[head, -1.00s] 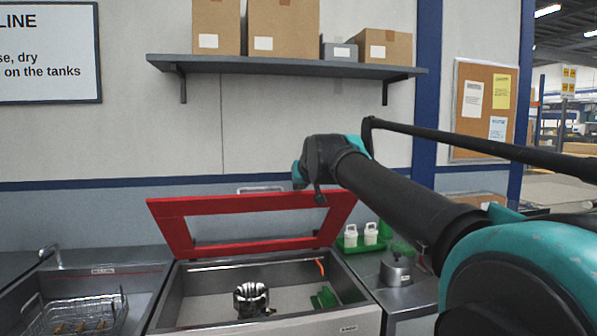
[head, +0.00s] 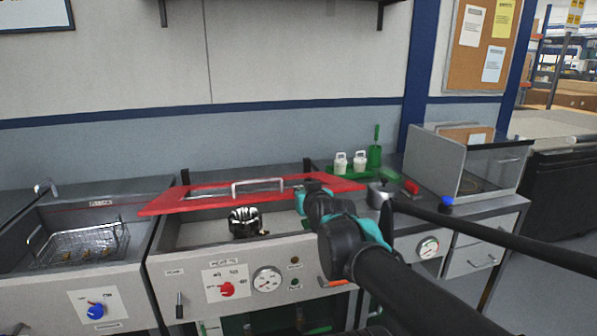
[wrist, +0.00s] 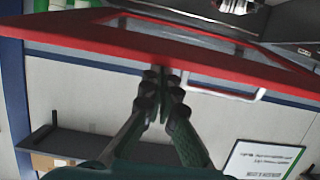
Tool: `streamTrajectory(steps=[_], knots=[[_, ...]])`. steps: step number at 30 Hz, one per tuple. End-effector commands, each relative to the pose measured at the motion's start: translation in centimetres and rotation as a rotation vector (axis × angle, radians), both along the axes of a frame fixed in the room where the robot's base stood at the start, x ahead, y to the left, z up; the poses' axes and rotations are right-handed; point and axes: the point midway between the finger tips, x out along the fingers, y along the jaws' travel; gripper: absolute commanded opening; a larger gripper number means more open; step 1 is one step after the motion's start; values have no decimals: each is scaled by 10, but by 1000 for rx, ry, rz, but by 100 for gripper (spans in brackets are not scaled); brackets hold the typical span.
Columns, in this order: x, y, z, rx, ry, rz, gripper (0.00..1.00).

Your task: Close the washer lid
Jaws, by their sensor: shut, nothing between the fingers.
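The red-framed washer lid (head: 165,205) is hinged at the back of the washer (head: 325,275) and is partly lowered, at a shallow tilt. Its silver handle (head: 257,184) faces up. A metal housing (head: 245,222) shows in the open tub in front of the lid's edge. My gripper (wrist: 160,72) is shut and empty. In the wrist view its tips overlap the red lid frame (wrist: 100,38); I cannot tell for sure whether they touch it. In the head view my wrist is at the lid's right part and hides the fingertips.
A sink with a wire basket (head: 80,245) is to the left. On the right counter stand white bottles in a green tray (head: 350,172), a metal pot (head: 378,195) and a glass-sided enclosure (head: 470,165). A shelf (wrist: 110,150) shows on the wall in the wrist view.

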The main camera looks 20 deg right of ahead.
Motion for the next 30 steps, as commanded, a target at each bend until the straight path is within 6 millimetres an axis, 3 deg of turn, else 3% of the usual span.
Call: streamTrajectory(steps=[15,30], knots=[[-14,0,-63,1,0,0,0],[-18,0,-90,0,0,0,0]])
